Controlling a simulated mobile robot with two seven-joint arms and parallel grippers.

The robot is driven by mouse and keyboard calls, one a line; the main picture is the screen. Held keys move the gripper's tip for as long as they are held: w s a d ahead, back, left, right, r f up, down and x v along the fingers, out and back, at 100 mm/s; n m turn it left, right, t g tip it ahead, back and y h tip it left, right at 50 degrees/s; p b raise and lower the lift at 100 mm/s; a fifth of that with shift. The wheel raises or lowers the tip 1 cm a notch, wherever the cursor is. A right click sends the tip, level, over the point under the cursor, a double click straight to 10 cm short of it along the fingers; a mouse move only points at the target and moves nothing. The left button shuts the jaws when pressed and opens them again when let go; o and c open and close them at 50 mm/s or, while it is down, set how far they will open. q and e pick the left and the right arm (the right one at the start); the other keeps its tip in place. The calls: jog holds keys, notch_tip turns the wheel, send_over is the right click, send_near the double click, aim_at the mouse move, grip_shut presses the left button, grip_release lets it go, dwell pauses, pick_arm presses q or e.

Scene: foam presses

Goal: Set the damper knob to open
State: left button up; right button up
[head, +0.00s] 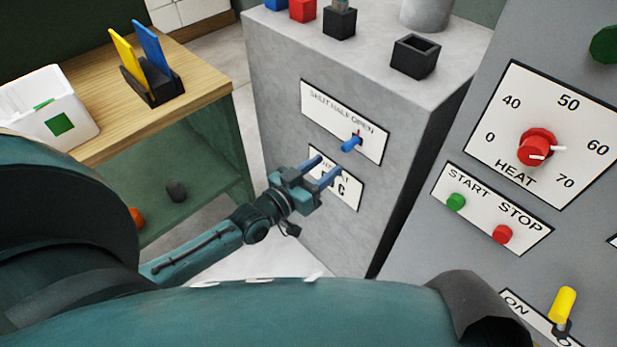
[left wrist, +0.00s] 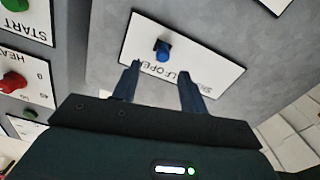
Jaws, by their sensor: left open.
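The damper knob (head: 351,144) is a small blue knob on a white plate (head: 315,98) lettered SHUT, HALF, OPEN, on the grey cabinet's front. A small red mark shows by the knob, below the lettering near OPEN; I cannot tell the exact setting. My left gripper (head: 326,167) is open and empty, in front of the cabinet just below the knob in the head view. In the left wrist view the blue knob (left wrist: 163,52) shows just beyond the gap between the open fingertips (left wrist: 160,71), apparently not between them. My right gripper is not in view.
A second white plate (head: 348,192) sits below, partly hidden by my left gripper. The grey cabinet (head: 280,60) carries blocks and a black open box (head: 416,56). To the right, a grey panel has a red heat knob (head: 537,147), START and STOP buttons. A wooden table (head: 205,85) stands left.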

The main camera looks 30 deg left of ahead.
pick_arm(q)
jog(key=shift+v, duration=2.25)
jog(key=s+d+f+g+y, duration=0.1)
jog(key=s+d+f+g, duration=0.2)
jog(key=s, duration=0.3)
jog(key=s+d+f+m+g+y, duration=0.1)
jog(key=s+d+f+g+y, duration=0.1)
jog(key=s+f, duration=0.4)
jog(key=shift+s+d+g, duration=0.5)
jog(key=shift+s+g, duration=0.2)
jog(key=shift+s, duration=0.1)
jog(key=shift+f, duration=0.1)
dwell(1.1)
